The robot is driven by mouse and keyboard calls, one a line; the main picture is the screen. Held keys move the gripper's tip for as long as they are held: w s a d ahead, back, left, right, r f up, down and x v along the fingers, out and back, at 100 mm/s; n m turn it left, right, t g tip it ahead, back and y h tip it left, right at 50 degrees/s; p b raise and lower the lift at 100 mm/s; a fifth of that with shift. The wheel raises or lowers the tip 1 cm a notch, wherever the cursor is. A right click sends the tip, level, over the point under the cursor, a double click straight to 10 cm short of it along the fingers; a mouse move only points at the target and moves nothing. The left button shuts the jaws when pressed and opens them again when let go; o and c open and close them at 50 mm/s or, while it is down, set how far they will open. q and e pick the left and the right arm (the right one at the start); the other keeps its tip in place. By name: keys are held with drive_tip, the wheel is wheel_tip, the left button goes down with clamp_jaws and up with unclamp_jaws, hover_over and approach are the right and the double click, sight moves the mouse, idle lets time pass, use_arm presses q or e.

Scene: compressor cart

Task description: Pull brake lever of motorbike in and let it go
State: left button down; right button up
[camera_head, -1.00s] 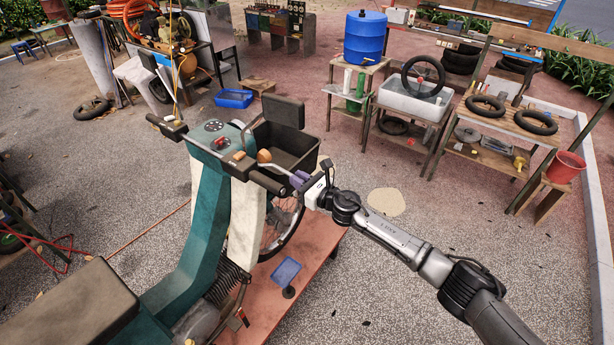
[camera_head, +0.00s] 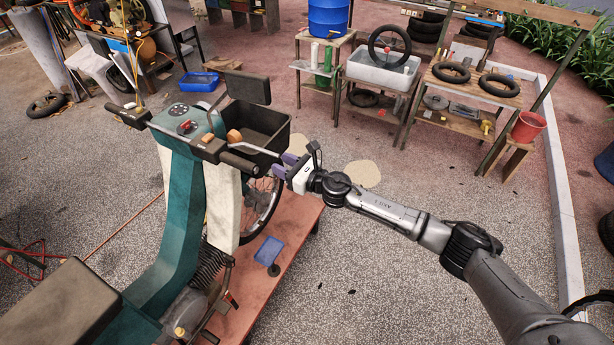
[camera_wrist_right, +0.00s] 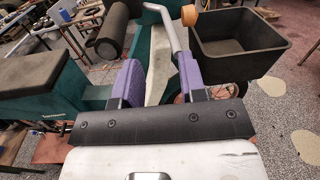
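The teal motorbike (camera_head: 172,225) stands at the left in the head view, its handlebar turned toward the right. The black right grip (camera_head: 240,163) has a thin silver brake lever (camera_head: 262,152) in front of it. My right gripper (camera_head: 284,165) is just off the lever's outer end. In the right wrist view the two purple fingers (camera_wrist_right: 158,82) are apart. The silver lever (camera_wrist_right: 172,42) reaches down between them, nearer the right finger; I cannot tell whether it touches. The black grip (camera_wrist_right: 112,38) lies beyond the left finger, outside the gap. My left gripper is not in view.
A black front basket (camera_head: 262,135) sits close beyond the lever. The bike stands on a red platform (camera_head: 270,285) with a blue tray (camera_head: 268,250). Tables with tyres (camera_head: 470,95) and a blue barrel (camera_head: 328,16) stand at the back. The gravel floor at right is open.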

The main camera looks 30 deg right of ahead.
drive_tip(key=b+v, duration=0.2)
drive_tip(key=v, duration=0.7)
drive_tip(key=shift+a, duration=0.1)
idle(0.3)
